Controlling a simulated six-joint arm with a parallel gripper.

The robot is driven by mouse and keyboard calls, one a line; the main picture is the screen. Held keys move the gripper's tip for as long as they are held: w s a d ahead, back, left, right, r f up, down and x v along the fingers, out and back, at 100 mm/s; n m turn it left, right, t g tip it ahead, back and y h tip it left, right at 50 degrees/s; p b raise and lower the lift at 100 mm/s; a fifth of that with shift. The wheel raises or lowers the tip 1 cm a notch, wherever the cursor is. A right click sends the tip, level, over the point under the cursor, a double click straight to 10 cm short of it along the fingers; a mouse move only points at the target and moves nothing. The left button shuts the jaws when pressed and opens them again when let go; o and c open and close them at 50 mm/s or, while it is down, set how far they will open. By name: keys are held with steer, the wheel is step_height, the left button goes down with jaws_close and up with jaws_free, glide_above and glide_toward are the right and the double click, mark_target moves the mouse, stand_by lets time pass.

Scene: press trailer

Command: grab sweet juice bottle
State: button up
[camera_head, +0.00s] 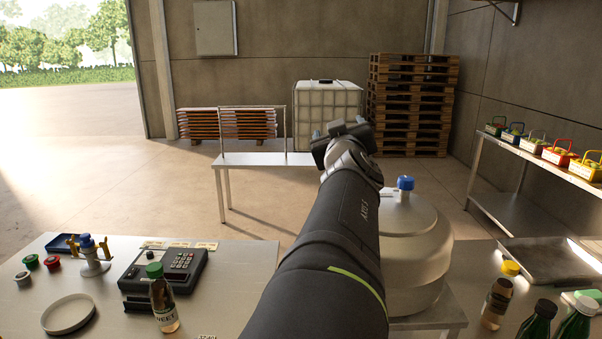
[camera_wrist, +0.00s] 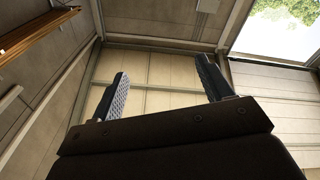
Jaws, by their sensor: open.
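The sweet juice bottle (camera_head: 163,300) stands upright on the left metal table, with a green cap and a pale label on which "WEET" can be read. It is in front of a dark keypad device. My gripper (camera_head: 342,130) is raised high over the middle of the scene, far from the bottle and up and to the right of it in the head view. In the wrist view my gripper (camera_wrist: 160,88) has its two fingers wide apart with nothing between them.
The keypad device (camera_head: 165,272), a white dish (camera_head: 69,315) and a blue-capped stand with yellow handles (camera_head: 92,258) share the left table (camera_head: 235,262). A large tank (camera_head: 415,245) stands right of it. A yellow-capped bottle (camera_head: 497,300) and dark green bottles (camera_head: 540,318) stand at right.

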steer(key=shift+c, duration=1)
